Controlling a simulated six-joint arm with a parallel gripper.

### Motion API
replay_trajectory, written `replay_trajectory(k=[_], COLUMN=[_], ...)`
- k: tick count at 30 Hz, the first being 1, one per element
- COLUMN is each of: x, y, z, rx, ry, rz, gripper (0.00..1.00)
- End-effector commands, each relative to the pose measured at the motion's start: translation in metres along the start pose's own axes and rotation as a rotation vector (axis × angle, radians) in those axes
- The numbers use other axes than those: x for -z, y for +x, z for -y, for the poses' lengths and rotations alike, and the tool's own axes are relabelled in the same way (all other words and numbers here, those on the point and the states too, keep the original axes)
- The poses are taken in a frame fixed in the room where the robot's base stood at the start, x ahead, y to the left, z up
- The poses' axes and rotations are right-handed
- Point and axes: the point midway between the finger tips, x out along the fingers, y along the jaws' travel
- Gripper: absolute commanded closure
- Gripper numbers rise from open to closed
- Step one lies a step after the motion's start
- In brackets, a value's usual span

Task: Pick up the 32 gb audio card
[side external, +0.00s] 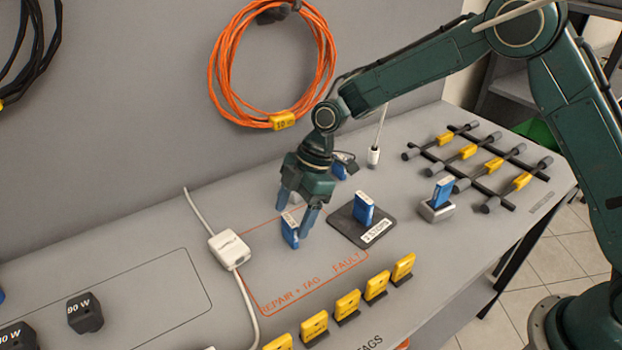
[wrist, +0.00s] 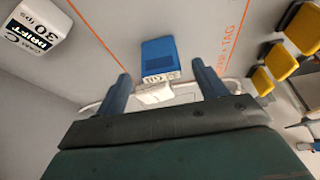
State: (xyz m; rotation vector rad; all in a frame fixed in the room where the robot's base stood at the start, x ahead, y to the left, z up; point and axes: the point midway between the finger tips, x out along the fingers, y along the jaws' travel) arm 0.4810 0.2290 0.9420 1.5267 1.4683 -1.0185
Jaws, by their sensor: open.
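Several blue cards with white labels stand on the grey bench; I cannot read which is the 32 gb audio card. One blue card (side external: 290,232) stands right at my fingertips, and in the wrist view this card (wrist: 158,52) lies ahead, between the finger lines. My gripper (side external: 292,221) is open and points down at it; in the wrist view the open fingers (wrist: 164,80) hold nothing. Another blue card (side external: 363,207) stands on a dark pad (side external: 346,228), a third (side external: 442,190) in a metal holder (side external: 435,212). A blue piece (side external: 340,171) is partly hidden behind my gripper.
A white box (side external: 229,248) with a cable lies left of my gripper. Yellow tags (side external: 347,303) line the front edge. A rack with yellow pieces (side external: 467,152) stands at right. A white labelled block (wrist: 32,28) shows in the wrist view. Orange cable (side external: 283,120) hangs behind.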

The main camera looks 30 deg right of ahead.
Motion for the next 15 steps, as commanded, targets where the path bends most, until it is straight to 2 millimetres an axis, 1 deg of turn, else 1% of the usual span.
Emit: replay_trajectory(k=[12, 15], x=[-0.001, -0.001], y=[0.043, 0.048], z=[0.002, 0.002], rx=[0.003, 0.002], ry=[-0.001, -0.001], rz=[0.001, 0.001], gripper=[0.29, 0.29])
